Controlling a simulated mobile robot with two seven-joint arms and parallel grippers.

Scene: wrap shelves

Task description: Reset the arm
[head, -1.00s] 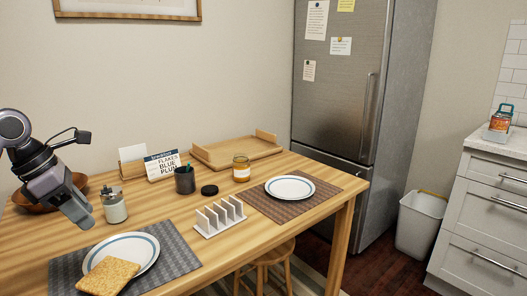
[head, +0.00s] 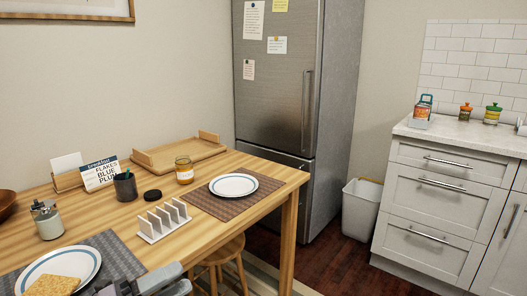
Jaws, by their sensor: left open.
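My left gripper (head: 165,275) shows at the bottom edge of the head view, in front of the table's near side. Only its top part is in the picture, grey and dark. It is open, and I see nothing held in it. It is just right of the near plate (head: 88,258), which has a slice of toast (head: 54,286) on it. Most of my left arm is cut off below the frame. My right gripper is not in view.
The wooden table (head: 240,175) bears a white toast rack (head: 150,232), a jar (head: 184,175), a black cup (head: 125,192), a far plate (head: 234,181) and a tray (head: 181,161). A stool (head: 222,252) stands under its edge. The fridge, bin (head: 360,210) and counter (head: 470,134) are right.

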